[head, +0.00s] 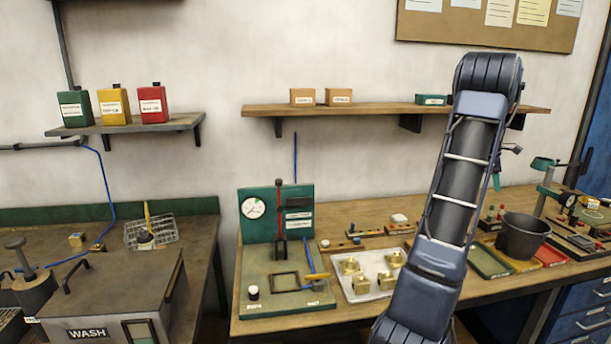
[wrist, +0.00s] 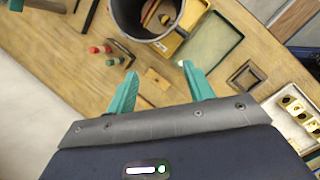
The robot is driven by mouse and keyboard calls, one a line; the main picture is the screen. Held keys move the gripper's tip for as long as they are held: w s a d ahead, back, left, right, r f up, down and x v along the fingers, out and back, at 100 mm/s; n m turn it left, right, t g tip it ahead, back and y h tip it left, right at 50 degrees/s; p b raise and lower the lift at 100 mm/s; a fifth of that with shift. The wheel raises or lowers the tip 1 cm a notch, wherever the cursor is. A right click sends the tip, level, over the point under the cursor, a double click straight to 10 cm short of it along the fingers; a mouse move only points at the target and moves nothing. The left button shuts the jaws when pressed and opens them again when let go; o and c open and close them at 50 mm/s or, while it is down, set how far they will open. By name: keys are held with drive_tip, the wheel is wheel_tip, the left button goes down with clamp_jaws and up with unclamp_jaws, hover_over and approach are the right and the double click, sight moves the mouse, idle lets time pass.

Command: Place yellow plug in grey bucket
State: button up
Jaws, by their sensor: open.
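The grey bucket (head: 522,239) stands on the right part of the wooden bench, right of my arm. In the wrist view the bucket (wrist: 128,20) is at the top, ahead of my fingers, with reddish and yellowish shapes inside its rim that I cannot identify. My gripper (wrist: 159,71) is open, with teal fingers apart over the bench and nothing held. A small tan piece lies below, between the fingers. I cannot pick out the yellow plug for certain; a small pale knob (wrist: 181,63) shows beside the right fingertip. The gripper is hidden in the head view.
A green tray (head: 490,261) and a yellow tray (wrist: 181,40) are by the bucket. A pale tray (head: 361,290) holds brass parts. A green gauge stand (head: 277,214) stands at the bench's left end.

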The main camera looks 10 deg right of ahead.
drive_tip(key=s+a+r+m+t, duration=0.1)
drive_tip(key=a+r, duration=0.2)
drive_tip(key=a, duration=0.9)
drive_tip(key=a+r+m+t, duration=0.15)
drive_tip(key=a+r, duration=0.25)
drive_tip(key=a, duration=0.8)
drive_tip(key=s+a+r+m+t, duration=0.1)
drive_tip(key=a+r+m, duration=0.15)
drive_tip(key=a, duration=0.95)
drive_tip(key=s+a+f+m+t+y, duration=0.1)
drive_tip(key=s+a+f+m+y, duration=0.1)
drive_tip(key=s+a, duration=0.8)
drive_tip(key=s+a+f+m+t+y, duration=0.1)
drive_tip(key=s+a+f+m+y, duration=0.1)
drive_tip(key=s+a, duration=0.7)
drive_tip(key=a+f, duration=0.1)
drive_tip(key=a, duration=0.3)
drive_tip(key=shift+s+a+f+m, duration=0.15)
drive_tip(key=shift+s+f+m, duration=0.15)
drive_tip(key=shift+s, duration=0.1)
